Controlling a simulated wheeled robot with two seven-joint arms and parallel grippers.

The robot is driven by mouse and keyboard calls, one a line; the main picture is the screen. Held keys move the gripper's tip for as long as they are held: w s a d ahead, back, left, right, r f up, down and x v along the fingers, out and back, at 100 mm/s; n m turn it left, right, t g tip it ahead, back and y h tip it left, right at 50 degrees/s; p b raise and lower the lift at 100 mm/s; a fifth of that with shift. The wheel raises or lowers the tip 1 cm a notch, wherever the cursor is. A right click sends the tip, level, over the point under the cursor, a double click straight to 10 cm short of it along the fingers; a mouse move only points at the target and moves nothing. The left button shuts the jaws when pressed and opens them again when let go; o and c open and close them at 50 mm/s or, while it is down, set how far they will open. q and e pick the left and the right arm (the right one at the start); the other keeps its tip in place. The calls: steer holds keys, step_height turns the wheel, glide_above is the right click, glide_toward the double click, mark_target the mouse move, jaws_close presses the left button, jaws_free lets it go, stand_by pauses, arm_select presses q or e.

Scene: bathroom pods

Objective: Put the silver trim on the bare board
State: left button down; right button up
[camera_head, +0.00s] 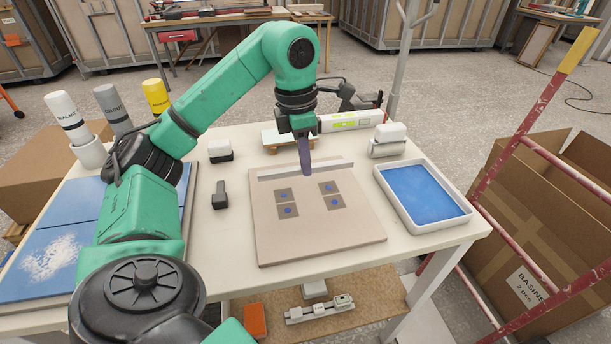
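The board (345,235) is a flat beige panel on the white table, with several small grey squares, each with a blue dot, near its middle. The silver trim (332,165) is a long pale strip along the board's back edge. I cannot tell whether it rests on the board or just above it. My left gripper (305,165) points down at the middle of the trim, and its dark fingers overlap the strip. The fingers show edge-on as one narrow shape, so their opening and any grip are hidden. My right gripper is out of view.
A white tray with a blue bottom (422,193) stands right of the board. A small black tool (220,195) and a white-topped block (220,150) lie left. Blue panels (50,262) and several bottles (113,108) are farther left. A red rail (520,150) stands at right.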

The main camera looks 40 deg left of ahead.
mark_target(306, 193)
arm_select(q)
steer(key=shift+f, duration=0.75)
steer(key=f, duration=0.3)
steer(key=shift+s+d+b, duration=0.15)
steer(key=shift+s+b, duration=0.15)
steer(key=shift+b, duration=0.05)
steer(key=shift+f, duration=0.25)
steer(key=shift+w, duration=0.2)
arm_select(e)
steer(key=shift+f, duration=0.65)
arm_select(q)
steer(key=shift+f, duration=0.1)
steer(key=shift+s+f, duration=0.1)
steer(key=c, duration=1.1)
jaws_free()
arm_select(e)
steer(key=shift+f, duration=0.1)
arm_select(q)
steer(key=shift+o, duration=0.2)
